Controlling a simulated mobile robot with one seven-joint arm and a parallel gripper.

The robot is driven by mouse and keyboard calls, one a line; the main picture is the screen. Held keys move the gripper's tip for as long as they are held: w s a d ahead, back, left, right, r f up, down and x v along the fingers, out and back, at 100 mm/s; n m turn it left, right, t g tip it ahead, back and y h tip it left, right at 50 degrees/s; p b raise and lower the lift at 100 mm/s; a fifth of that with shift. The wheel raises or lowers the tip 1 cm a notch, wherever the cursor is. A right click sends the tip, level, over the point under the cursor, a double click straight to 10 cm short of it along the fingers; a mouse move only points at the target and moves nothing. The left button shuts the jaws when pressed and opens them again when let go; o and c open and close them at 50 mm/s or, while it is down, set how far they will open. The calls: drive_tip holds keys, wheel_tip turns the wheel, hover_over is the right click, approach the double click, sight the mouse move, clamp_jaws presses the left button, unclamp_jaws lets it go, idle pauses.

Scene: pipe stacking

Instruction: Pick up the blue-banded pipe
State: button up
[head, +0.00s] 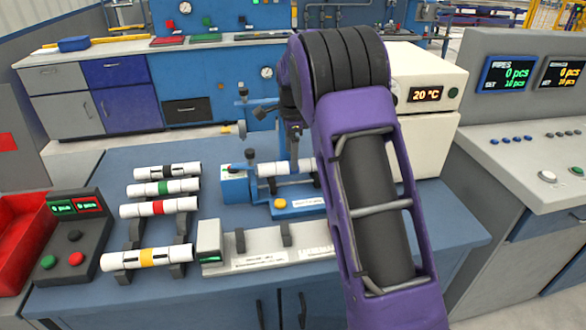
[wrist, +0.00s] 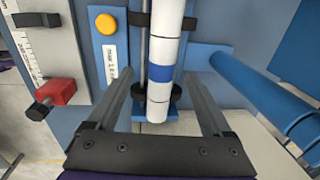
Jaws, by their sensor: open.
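The blue-banded pipe (head: 285,168) is white and lies across the blue fixture on the workbench, its right part hidden behind my arm in the head view. In the wrist view the blue-banded pipe (wrist: 158,103) runs up the picture, held by dark clamps, with its blue band near the middle. My gripper (wrist: 159,77) is open, with one finger on each side of the pipe in the picture. Gaps show on both sides, so no finger touches it. How far above the pipe the fingertips are, I cannot tell. My arm hides most of the gripper in the head view.
Pipes with black, green, red and yellow bands (head: 158,208) rest on a rack at left. A red bin (head: 22,225) and a button box (head: 72,240) stand beside it. A grey measuring stand (head: 265,245) is in front.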

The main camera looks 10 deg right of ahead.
drive_tip(key=f, duration=0.4)
drive_tip(key=shift+w+d+f+b, duration=0.1)
drive_tip(key=shift+w+f+b, duration=0.05)
drive_tip(key=shift+w+b, duration=0.2)
clamp_jaws()
